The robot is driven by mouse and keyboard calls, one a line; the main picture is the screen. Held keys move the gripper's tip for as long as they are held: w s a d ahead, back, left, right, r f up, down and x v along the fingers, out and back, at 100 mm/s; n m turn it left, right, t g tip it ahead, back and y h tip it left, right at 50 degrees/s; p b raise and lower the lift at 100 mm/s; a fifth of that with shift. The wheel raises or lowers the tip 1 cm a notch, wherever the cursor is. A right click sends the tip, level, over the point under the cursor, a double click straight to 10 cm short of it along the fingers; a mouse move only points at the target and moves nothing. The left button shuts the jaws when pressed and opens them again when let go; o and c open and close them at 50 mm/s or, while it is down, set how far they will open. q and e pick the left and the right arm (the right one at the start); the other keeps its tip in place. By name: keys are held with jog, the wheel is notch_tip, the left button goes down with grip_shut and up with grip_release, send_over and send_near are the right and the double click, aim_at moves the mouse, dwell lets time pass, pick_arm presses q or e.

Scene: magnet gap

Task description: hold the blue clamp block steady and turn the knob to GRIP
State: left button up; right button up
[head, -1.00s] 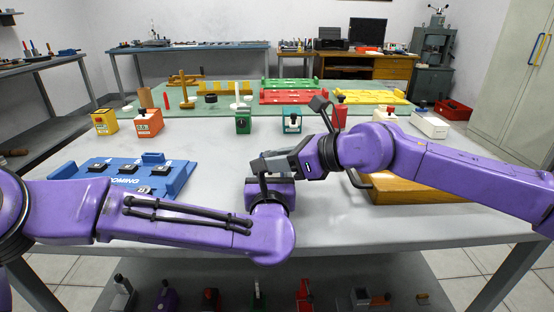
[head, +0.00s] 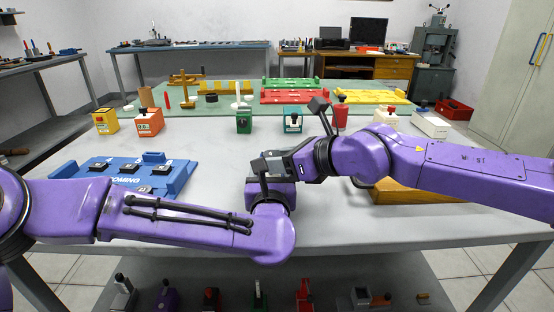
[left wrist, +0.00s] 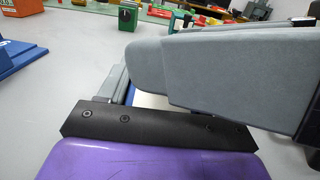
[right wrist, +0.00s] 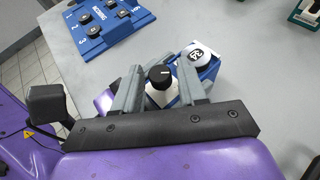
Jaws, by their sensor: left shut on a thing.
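The blue clamp block (right wrist: 211,68) shows in the right wrist view, with a round white marked disc (right wrist: 199,56) on it. A black knob (right wrist: 159,77) with a white pointer line stands on a white face beside the disc. My right gripper (right wrist: 160,66) has one finger on each side of the knob, with gaps visible. In the head view my right gripper (head: 270,165) is just above my left wrist, and the block is hidden there. My left gripper (left wrist: 128,88) is shut on the block, of which only a blue sliver shows between the grey fingers. I cannot read the knob's setting.
A blue board with black numbered pads (head: 130,172) lies left on the table. A wooden piece (head: 410,193) lies under my right arm. Several coloured blocks, including a green one (head: 244,121), stand farther back.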

jog(key=shift+o, duration=0.4)
jog(key=shift+s, duration=0.1)
jog(key=v, duration=1.2)
pick_arm(q)
jog(key=o, duration=1.2)
jog(key=shift+o, duration=0.2)
